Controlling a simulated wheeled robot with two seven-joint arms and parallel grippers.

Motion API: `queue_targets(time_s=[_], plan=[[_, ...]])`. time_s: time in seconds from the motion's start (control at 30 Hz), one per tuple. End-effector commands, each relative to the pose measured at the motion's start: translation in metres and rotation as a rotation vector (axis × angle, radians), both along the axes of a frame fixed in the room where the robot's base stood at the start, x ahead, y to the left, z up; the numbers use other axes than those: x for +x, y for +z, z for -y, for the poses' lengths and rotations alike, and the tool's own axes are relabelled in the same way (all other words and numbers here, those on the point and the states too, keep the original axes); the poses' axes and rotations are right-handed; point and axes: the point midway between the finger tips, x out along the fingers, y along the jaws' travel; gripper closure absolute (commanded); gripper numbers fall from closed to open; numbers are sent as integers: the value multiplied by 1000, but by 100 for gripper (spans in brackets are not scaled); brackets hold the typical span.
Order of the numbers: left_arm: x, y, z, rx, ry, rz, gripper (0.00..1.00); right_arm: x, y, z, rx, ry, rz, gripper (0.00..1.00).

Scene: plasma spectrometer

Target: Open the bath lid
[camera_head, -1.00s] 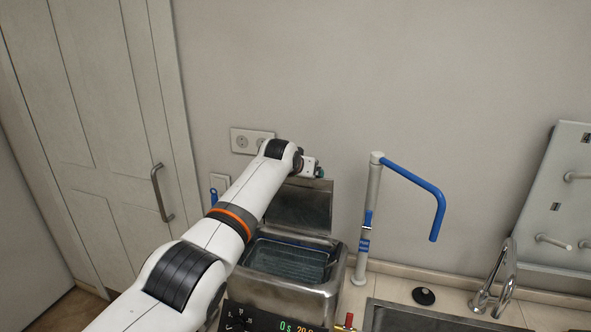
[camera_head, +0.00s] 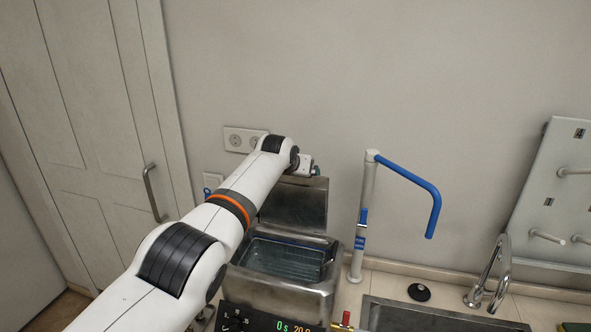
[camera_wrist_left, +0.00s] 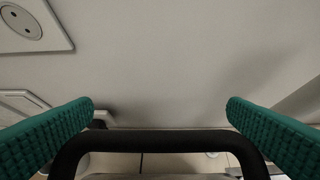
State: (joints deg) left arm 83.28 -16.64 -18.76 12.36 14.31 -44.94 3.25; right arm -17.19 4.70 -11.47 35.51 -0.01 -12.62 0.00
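The bath (camera_head: 283,291) is a steel box with a clear-looking basin, below and right of my left arm in the head view. Its lid (camera_head: 296,204) stands upright at the back, and the basin shows open beneath it. My left gripper (camera_head: 307,167) is at the lid's top edge, partly hidden by my wrist. In the left wrist view, its green fingers (camera_wrist_left: 160,115) are spread wide. A black handle bar (camera_wrist_left: 160,141) spans the space between them; I cannot tell whether it touches either finger. My right gripper is not in view.
A pale post (camera_head: 366,210) with a blue arm stands right of the bath. A sink (camera_head: 440,318) with a chrome tap (camera_head: 503,270) lies further right. A wall socket (camera_head: 243,139) is behind my forearm. A peg board (camera_head: 560,190) leans at far right.

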Motion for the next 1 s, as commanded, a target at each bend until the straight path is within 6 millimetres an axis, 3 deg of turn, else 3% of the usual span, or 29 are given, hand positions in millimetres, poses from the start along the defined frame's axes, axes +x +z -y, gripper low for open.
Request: queue_targets(time_s=[0.53, 1.0], plan=[[-2, 3, -1, -5, -1, 3, 0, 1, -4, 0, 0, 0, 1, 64], [-27, 22, -9, -2, -1, 8, 0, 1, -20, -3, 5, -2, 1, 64]])
